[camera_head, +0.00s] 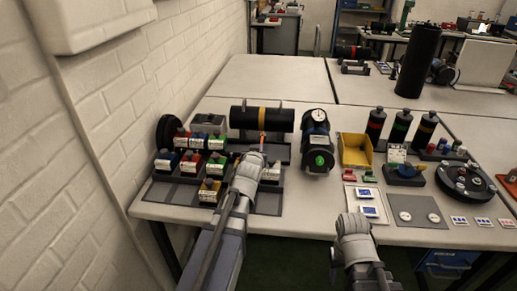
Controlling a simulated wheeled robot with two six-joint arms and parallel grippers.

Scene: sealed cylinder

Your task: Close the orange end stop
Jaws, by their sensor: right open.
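A black horizontal cylinder (243,117) with an orange-yellow band lies in a dark stand at the back of the near table. A small orange-red upright part (262,139) shows just below the band, and it may be the orange end stop. My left gripper (257,155) reaches in to just in front of this part. Whether it touches the part, and how its fingers stand, is too small to tell. My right gripper (352,222) is open and empty at the table's front edge, well to the right of the cylinder.
A black device with a gauge (317,150) stands right of the cylinder. A yellow bin (355,151), dark bottles (399,127) and a round carousel (466,181) are farther right. A white brick wall borders the left.

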